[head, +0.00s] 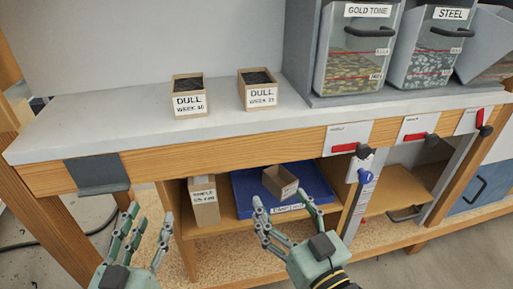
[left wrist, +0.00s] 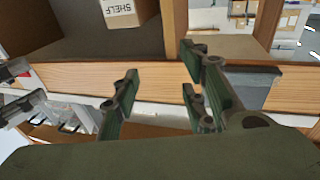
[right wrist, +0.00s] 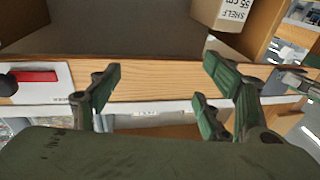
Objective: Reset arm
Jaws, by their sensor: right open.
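My left gripper (head: 138,232) is in front of the bench at the lower left of the head view, with its fingers apart and nothing between them. In the left wrist view its fingers (left wrist: 160,100) are also spread and empty. My right gripper (head: 284,212) is in front of the lower shelf, near the blue tray, with its fingers open. In the right wrist view its fingers (right wrist: 160,95) are spread with nothing between them. Neither gripper holds anything.
Two boxes marked DULL (head: 190,104) (head: 260,96) stand on the bench top (head: 130,110). Bins marked GOLD TONE (head: 340,72) and STEEL (head: 425,68) stand at the right. Below, a blue tray (head: 240,190) holds a small open box (head: 280,183), beside a tall carton (head: 204,208).

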